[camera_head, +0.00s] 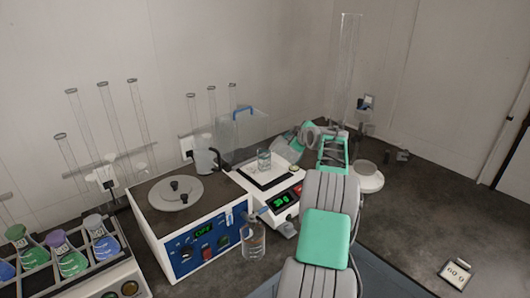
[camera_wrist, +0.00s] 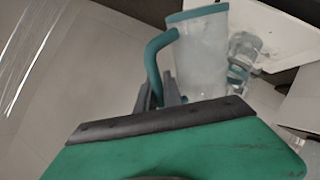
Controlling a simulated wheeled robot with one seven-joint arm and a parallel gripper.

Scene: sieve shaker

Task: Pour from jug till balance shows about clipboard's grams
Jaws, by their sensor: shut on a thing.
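In the wrist view, a frosted jug (camera_wrist: 203,52) has a teal rim and a teal side handle. My gripper (camera_wrist: 163,92) is shut on that handle, with the jug just beyond the fingers. In the head view, my gripper (camera_head: 291,145) is just right of and behind the balance (camera_head: 243,183). A clear glass beaker (camera_head: 264,161) stands on the balance pan, and glassware also shows beside the jug in the wrist view (camera_wrist: 243,52). The balance's green display (camera_head: 282,201) is lit, its digits too small to read surely. A small clipboard (camera_head: 458,272) at lower right appears to read 60.0.
A glass vessel (camera_head: 253,240) stands in front of the balance. A rack of coloured flasks (camera_head: 75,280) is at lower left. Tall glass tubes stand behind.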

